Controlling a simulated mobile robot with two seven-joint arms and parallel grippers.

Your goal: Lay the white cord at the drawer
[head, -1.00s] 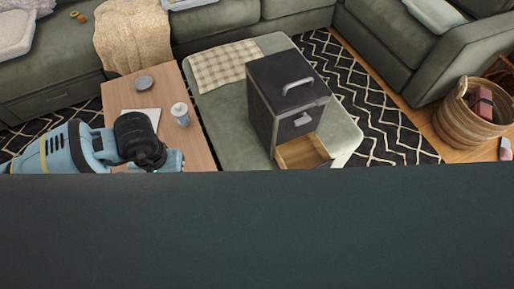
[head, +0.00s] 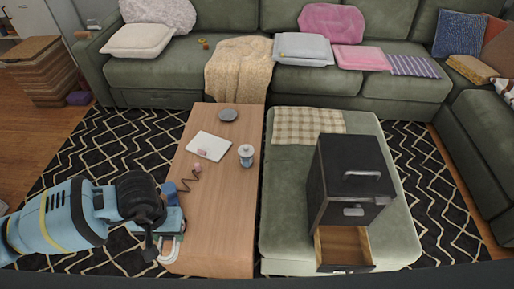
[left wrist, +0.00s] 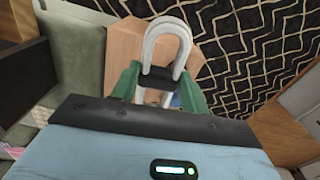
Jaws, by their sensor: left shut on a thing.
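My left gripper (head: 172,224) is shut on a white cord (head: 172,254), which hangs below it beside the near left edge of the wooden table. In the left wrist view the white cord (left wrist: 167,32) shows as a bundled loop with a dark band, between the green fingers (left wrist: 158,84). The dark cabinet (head: 343,185) stands on the green ottoman (head: 285,190). Its bottom drawer (head: 342,245) is pulled open, and the part of its wooden inside that shows looks empty. The gripper is left of the drawer, with the table between. My right gripper is not in view.
The wooden table (head: 224,215) holds a notepad (head: 208,145), a shaker-like jar (head: 246,156), a round grey object (head: 228,115) and a dark coiled cord (head: 187,182). A checked cloth (head: 308,126) lies on the ottoman. The green sofa (head: 165,78) closes off the back.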

